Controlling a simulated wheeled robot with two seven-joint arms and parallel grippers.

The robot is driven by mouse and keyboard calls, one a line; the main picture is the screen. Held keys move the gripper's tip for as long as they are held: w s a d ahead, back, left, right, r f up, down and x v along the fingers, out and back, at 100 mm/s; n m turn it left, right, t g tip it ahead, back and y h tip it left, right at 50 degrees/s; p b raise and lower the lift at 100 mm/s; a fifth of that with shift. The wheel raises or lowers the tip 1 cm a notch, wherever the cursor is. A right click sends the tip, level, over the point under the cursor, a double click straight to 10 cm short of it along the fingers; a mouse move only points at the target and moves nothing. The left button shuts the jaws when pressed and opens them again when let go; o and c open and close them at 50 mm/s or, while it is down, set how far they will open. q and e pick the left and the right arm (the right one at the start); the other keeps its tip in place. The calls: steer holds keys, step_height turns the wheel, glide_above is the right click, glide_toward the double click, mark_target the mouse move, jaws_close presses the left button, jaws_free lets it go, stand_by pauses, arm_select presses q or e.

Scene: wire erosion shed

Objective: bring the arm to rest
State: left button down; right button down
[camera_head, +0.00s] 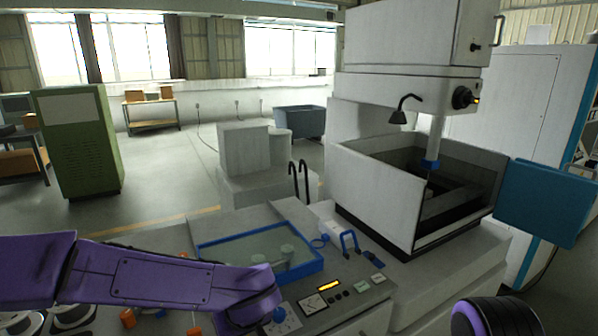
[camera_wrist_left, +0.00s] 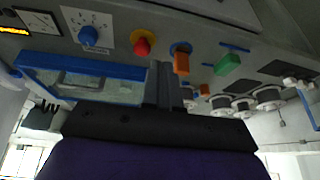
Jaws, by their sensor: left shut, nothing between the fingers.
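My left arm (camera_head: 150,281), purple, reaches in from the left in the head view, over the front of the machine's control console. Its wrist end is low in the picture, beside a blue knob (camera_head: 280,314). In the left wrist view my left gripper (camera_wrist_left: 166,82) shows as dark fingers, shut and empty, in front of the console panel. The fingers hold nothing; whether they touch the panel I cannot tell. Of my right arm only a rounded dark and purple part shows at the lower right of the head view; its gripper is out of the picture.
A blue-framed tray (camera_head: 315,262) lies behind my wrist. The machine's open tank (camera_head: 375,200) stands to the right.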

arm_select(q)
steer(key=s+a+f+y, duration=0.1)
steer(key=s+a+f, duration=0.25)
steer(key=f, duration=0.35)
steer(key=s+a+f+t+y, duration=0.1)
steer(key=s+a+f, duration=0.2)
steer(key=a+f, duration=0.35)
steer(key=s+a+f+y, duration=0.15)
steer(key=s+f, duration=0.25)
steer(key=f, duration=0.5)
steer(key=s+a+f+g+h, duration=0.1)
steer(key=s+a+f, duration=0.2)
steer(key=s, duration=0.5)
steer(key=s+a+f+h, duration=0.2)
steer(key=s+a+f, duration=0.1)
steer(key=s, duration=0.4)
step_height(320, 180, down, 13)
steer(key=s+b, duration=0.2)
steer(key=b, duration=1)
steer(key=shift+a+r+g, duration=0.15)
steer(key=shift+a+g, duration=0.15)
steer(key=shift+a, duration=0.05)
